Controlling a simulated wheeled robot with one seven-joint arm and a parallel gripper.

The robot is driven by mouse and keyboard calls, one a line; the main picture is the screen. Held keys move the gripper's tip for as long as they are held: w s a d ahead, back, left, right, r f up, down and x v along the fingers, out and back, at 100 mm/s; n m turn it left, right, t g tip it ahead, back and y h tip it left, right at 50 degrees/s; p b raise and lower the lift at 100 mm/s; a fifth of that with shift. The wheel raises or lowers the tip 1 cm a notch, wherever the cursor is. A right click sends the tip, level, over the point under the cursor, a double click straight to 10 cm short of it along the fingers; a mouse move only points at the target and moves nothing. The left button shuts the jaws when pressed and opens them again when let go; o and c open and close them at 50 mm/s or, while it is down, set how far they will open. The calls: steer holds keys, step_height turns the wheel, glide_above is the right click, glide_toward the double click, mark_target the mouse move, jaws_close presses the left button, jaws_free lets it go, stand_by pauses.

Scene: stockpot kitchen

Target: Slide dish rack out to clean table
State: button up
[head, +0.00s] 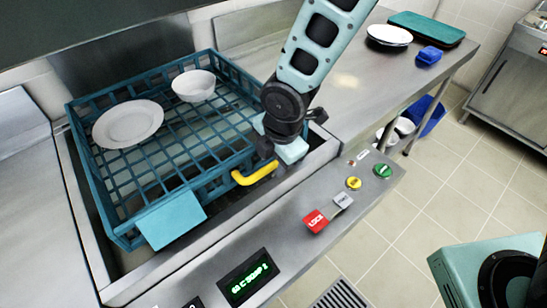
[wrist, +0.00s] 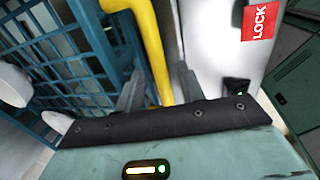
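The blue dish rack (head: 215,165) sits in the steel well of the machine. A white plate (head: 128,124) and a white bowl (head: 193,86) rest in it. A yellow handle (head: 256,174) is on its front right side. My gripper (head: 272,160) is right at the handle's right end. In the wrist view, the yellow handle (wrist: 152,45) passes between the two fingers of my gripper (wrist: 160,80). Whether the fingers press on it cannot be told. The clean table (head: 350,85) is the steel counter to the right of the rack.
A control panel with a red lock button (head: 315,221) runs along the front. A teal tray (head: 428,28), a white plate stack (head: 389,35) and a blue item (head: 429,55) stand at the table's far end. The table's near part is clear. A blue bin (head: 428,115) is below.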

steer(key=shift+f, duration=0.25)
